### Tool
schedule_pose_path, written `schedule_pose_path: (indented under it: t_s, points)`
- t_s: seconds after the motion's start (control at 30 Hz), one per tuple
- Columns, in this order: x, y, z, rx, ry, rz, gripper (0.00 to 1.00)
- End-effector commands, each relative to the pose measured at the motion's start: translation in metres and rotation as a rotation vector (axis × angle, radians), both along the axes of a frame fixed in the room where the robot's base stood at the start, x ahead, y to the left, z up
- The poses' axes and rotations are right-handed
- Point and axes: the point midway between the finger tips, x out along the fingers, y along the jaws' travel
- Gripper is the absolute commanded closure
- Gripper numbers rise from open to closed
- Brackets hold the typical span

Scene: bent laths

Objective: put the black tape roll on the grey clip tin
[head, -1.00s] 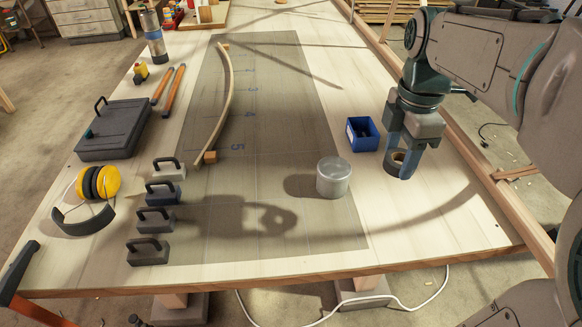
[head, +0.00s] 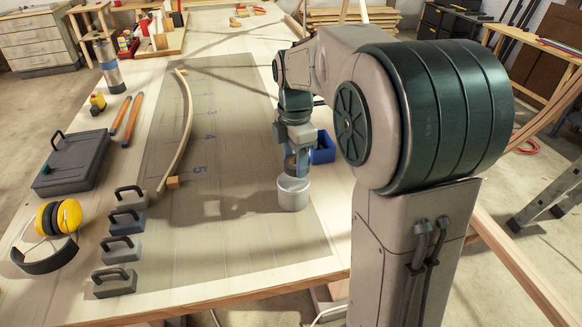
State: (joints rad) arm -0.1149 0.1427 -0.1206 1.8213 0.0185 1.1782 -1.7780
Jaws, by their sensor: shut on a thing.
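The grey clip tin (head: 293,194) is a round, pale grey can standing on the right part of the dark mat. My gripper (head: 297,166) is directly over it, pointing down, with its blue fingertips just above or at the lid. The gripper is shut on the black tape roll (head: 291,169), a small dark ring that is mostly hidden between the fingers. I cannot tell whether the roll touches the lid.
A blue bin (head: 323,149) stands close behind and right of the tin, partly behind my arm. A bent lath (head: 187,130) lies on the mat (head: 230,235). Several handled weights (head: 114,283) line the mat's left edge. The mat's front is clear.

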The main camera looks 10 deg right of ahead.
Motion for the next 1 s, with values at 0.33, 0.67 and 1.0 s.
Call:
schedule_pose_path:
  t_s: [0.33,0.67,1.0]
  points:
    - [0.019,0.002,-0.024,-0.001,0.003,0.001,0.7]
    - [0.019,0.002,-0.052,0.0,-0.001,0.001,0.7]
    - [0.019,0.002,-0.055,0.0,-0.001,0.0,0.36]
